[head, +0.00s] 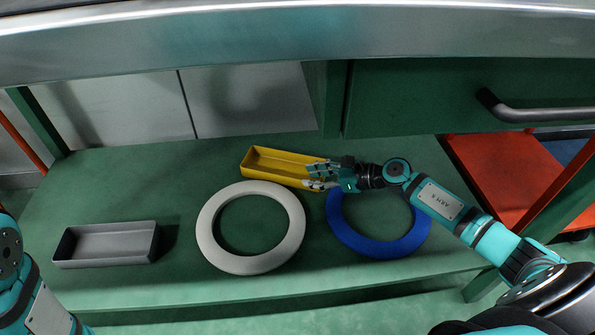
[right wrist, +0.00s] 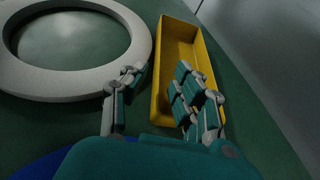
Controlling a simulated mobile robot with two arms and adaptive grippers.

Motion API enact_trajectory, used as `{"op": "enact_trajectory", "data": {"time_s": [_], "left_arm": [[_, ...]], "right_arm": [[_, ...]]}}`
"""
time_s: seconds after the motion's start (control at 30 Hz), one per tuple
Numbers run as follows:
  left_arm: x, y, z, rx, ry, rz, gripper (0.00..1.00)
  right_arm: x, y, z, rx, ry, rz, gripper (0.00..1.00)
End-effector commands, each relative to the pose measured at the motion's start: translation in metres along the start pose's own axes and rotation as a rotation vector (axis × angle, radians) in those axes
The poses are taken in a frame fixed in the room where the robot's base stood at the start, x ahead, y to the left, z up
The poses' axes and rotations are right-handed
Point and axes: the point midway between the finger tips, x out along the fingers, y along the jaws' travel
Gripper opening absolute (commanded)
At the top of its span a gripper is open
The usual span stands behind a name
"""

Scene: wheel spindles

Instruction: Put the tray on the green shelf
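A yellow tray (head: 262,168) lies on the green shelf (head: 150,180), behind the rings; it also shows in the right wrist view (right wrist: 180,35). A grey tray (head: 108,256) lies on the same shelf at the left front. My right gripper (head: 309,176) is at the yellow tray's right end. In the right wrist view its fingers (right wrist: 160,72) are apart, one over the tray's inside and one beyond its side wall. Whether they touch the tray I cannot tell. My left gripper is out of view; only part of that arm shows at the left edge.
A white ring (head: 209,229) lies in the middle of the shelf. A blue ring (head: 372,246) lies to its right, partly under my right arm. A green drawer front with a handle (head: 535,112) overhangs at the back right. A red surface (head: 495,165) is at right.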

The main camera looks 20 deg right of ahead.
Motion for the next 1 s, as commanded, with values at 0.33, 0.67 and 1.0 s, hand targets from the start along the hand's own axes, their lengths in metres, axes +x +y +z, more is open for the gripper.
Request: {"op": "enact_trajectory", "data": {"time_s": [0.33,0.67,1.0], "left_arm": [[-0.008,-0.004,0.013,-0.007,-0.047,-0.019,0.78],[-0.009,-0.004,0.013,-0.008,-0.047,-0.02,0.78],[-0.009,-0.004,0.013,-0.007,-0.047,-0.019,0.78]], "right_arm": [[-0.047,0.0,0.0,0.0,0.001,0.001,0.29],[-0.049,0.0,0.0,0.0,0.0,0.001,0.29],[-0.049,0.0,0.0,0.0,0.0,0.001,0.29]]}}
